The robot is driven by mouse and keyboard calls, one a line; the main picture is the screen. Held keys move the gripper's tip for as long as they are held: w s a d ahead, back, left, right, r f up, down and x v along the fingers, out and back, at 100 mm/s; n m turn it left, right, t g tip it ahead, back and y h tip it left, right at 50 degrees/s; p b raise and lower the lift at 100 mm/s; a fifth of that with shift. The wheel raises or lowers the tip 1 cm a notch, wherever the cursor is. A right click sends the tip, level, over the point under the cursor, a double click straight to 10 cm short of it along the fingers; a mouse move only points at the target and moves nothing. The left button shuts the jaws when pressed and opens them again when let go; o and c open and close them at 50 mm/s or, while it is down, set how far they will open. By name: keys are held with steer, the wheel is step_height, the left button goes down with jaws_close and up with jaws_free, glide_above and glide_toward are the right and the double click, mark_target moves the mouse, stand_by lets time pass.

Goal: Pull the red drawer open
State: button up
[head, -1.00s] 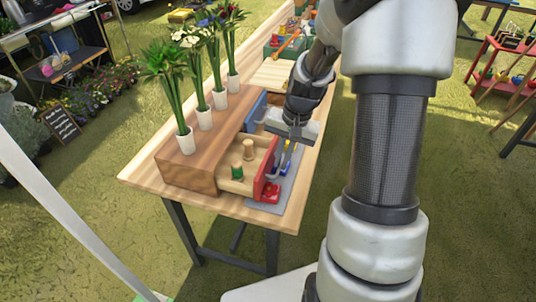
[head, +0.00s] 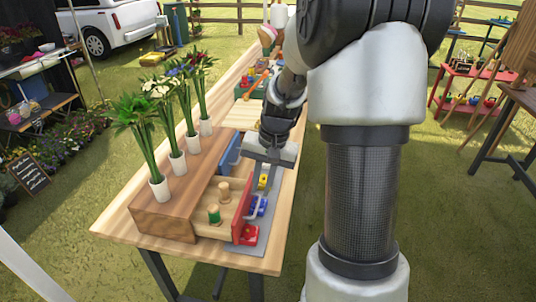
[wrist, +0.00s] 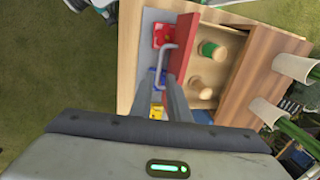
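The red drawer (head: 243,212) stands pulled out of the wooden box (head: 160,217), showing its pale wooden inside and two round pegs, one with green. In the wrist view its red front (wrist: 181,45) has a grey bar handle (wrist: 165,62). My gripper (head: 250,178) points down at the outer side of the drawer front. In the wrist view its fingers (wrist: 175,90) are close to the handle. I cannot tell whether they touch it or how far apart they are. A blue drawer (head: 229,154) sits farther along the box.
Several white vases with flowers (head: 158,188) line the box top. Red (head: 249,235), blue and yellow items lie on a grey mat (head: 262,236) before the drawers. A pale board (head: 242,116) lies beyond the box. The table's right edge is close by.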

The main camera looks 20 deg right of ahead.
step_height(320, 180, up, 12)
steer(key=s+d+p, duration=0.1)
steer(key=shift+d+f, duration=0.2)
steer(key=shift+d, duration=0.15)
steer(key=s+a+r+n+t+p, duration=0.2)
steer(key=s+a+r+p, duration=0.15)
steer(key=a+r, duration=0.4)
steer(key=s+a+r+n+t+p, duration=0.25)
steer(key=a+r+p, duration=0.2)
steer(key=r, duration=0.65)
steer(key=s+f+n+h+p, duration=0.1)
steer(key=s+n+p, duration=0.1)
steer(key=s, duration=0.9)
steer(key=shift+s+d+h+p, duration=0.2)
steer(key=shift+d+h+p, duration=0.15)
steer(key=shift+d, duration=0.1)
